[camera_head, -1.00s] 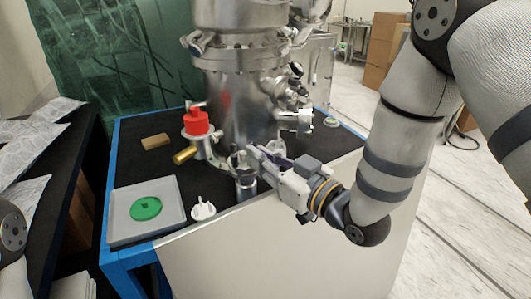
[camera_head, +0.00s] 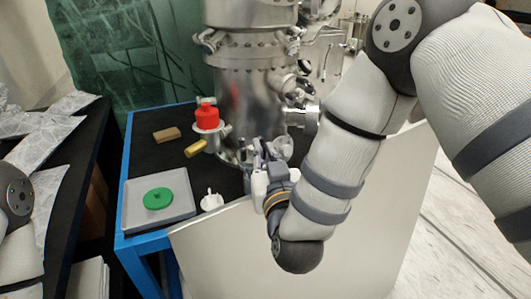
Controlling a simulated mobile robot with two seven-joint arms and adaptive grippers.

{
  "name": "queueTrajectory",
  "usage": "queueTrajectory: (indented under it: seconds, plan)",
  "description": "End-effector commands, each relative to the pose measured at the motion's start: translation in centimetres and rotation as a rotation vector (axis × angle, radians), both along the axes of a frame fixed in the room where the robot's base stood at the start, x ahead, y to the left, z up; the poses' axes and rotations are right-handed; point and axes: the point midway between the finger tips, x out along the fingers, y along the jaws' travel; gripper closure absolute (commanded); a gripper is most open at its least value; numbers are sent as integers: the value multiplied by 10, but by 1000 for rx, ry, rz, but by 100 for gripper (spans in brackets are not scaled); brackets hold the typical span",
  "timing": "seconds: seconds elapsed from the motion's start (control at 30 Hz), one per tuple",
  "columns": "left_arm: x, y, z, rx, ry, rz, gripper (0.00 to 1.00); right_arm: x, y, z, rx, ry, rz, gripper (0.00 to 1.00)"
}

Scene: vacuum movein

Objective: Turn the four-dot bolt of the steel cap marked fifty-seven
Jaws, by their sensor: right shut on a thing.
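A steel vacuum vessel (camera_head: 248,105) stands on the black table top, with flanges and small ports on its side. My right gripper (camera_head: 262,150) is at the lower front of the vessel, seen from behind and partly hidden by its own wrist. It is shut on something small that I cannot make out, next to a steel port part. The number fifty-seven and the four-dot bolt cannot be read here. My left gripper is out of view; only part of my left arm shows at the left edge.
A red cap (camera_head: 207,116) sits on a side port, with a yellow handle (camera_head: 195,149) below it. A grey tray (camera_head: 181,213) holds a green disc (camera_head: 158,199). A white knob-like part (camera_head: 212,201) and a brown block (camera_head: 167,134) lie nearby. A pale panel (camera_head: 215,250) covers the table front.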

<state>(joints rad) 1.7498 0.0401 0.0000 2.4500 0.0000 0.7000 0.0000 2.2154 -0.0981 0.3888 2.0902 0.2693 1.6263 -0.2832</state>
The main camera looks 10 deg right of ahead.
Motion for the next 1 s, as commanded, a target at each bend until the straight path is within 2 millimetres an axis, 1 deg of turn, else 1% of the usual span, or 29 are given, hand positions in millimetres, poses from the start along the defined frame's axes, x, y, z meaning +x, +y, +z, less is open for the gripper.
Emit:
queueTrajectory:
  seconds: [0.33,0.37,0.4,0.43,0.73,0.8,0.87,0.97,1.0]
  plan:
    - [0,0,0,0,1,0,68,0,0,-1,-1,3,-2,100]
    - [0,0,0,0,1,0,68,0,0,-1,-1,3,-2,84]
    - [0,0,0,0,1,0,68,0,0,-1,-1,3,-2,75]
    - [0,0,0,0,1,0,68,0,0,-1,-1,3,-2,69]
    - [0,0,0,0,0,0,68,-1,0,-1,0,1,-1,69]
    - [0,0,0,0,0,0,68,-8,0,-1,0,1,0,69]
    - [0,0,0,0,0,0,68,-19,1,-1,-1,3,2,69]
    - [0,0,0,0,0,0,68,-48,1,-2,-2,5,3,69]
    - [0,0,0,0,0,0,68,-60,1,-2,-2,7,3,69]
